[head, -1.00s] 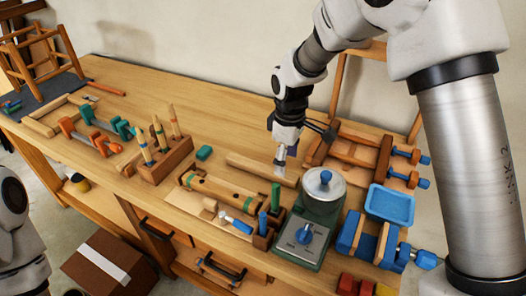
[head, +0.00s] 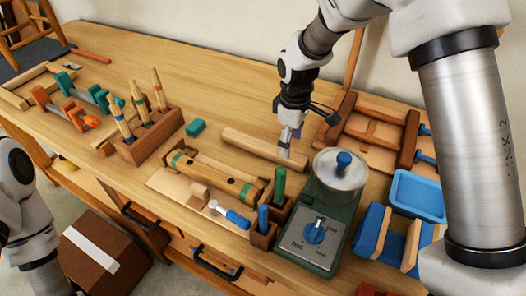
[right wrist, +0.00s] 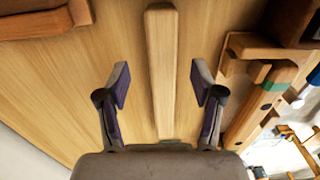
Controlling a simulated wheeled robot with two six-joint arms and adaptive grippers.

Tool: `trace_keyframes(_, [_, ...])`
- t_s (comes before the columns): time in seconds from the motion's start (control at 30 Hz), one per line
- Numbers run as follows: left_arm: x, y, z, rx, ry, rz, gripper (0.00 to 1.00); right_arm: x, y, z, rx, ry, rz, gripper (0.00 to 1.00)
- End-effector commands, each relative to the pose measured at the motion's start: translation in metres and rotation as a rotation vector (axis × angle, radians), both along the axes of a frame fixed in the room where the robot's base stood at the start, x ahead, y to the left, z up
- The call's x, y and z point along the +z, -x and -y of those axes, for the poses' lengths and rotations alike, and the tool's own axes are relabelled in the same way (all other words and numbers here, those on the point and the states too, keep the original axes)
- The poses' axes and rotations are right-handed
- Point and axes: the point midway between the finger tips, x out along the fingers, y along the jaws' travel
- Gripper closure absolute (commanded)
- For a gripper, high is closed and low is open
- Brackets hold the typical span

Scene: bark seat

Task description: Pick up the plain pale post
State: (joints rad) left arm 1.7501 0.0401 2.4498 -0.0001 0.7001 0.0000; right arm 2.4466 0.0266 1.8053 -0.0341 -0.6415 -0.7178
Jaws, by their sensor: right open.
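The plain pale post (head: 250,146) lies lengthwise on the workbench, behind the post with green bands (head: 214,180). In the right wrist view the plain post (right wrist: 162,65) runs between my two fingers with a gap on each side. My right gripper (head: 288,148) is over the right part of the post in the head view, and its open jaws (right wrist: 160,84) hold nothing in the right wrist view. I cannot tell how high the fingertips are above the bench. My left gripper is out of view; only part of my left arm shows at the left edge.
A green scale-like device (head: 318,229) with a metal pan stands right of the banded post. A blue tray (head: 418,194) and a wooden frame (head: 375,133) are further right.

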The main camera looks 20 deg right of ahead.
Motion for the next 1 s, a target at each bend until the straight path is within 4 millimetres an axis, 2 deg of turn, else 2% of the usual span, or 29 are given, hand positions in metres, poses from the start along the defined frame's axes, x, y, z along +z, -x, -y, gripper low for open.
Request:
trace_keyframes(0.3, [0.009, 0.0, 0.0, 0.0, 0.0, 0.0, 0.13, -0.05, 0.002, 0.0, 0.0, 0.0, -0.003, 0.33])
trace_keyframes(0.57, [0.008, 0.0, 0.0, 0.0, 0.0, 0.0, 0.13, -0.056, 0.001, 0.0, 0.0, 0.0, 0.0, 0.33])
trace_keyframes(0.7, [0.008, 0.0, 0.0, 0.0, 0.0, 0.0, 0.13, -0.056, 0.001, 0.0, 0.0, 0.0, 0.0, 0.83])
trace_keyframes(0.73, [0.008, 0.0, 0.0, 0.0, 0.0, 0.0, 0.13, -0.056, 0.001, 0.0, 0.0, 0.0, 0.0, 0.94])
trace_keyframes(0.77, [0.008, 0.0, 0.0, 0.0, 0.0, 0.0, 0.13, -0.056, 0.001, 0.0, 0.0, 0.0, 0.0, 1.0])
trace_keyframes(1.0, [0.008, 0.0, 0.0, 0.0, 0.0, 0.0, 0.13, -0.056, 0.001, 0.0, 0.0, 0.0, 0.0, 1.0])
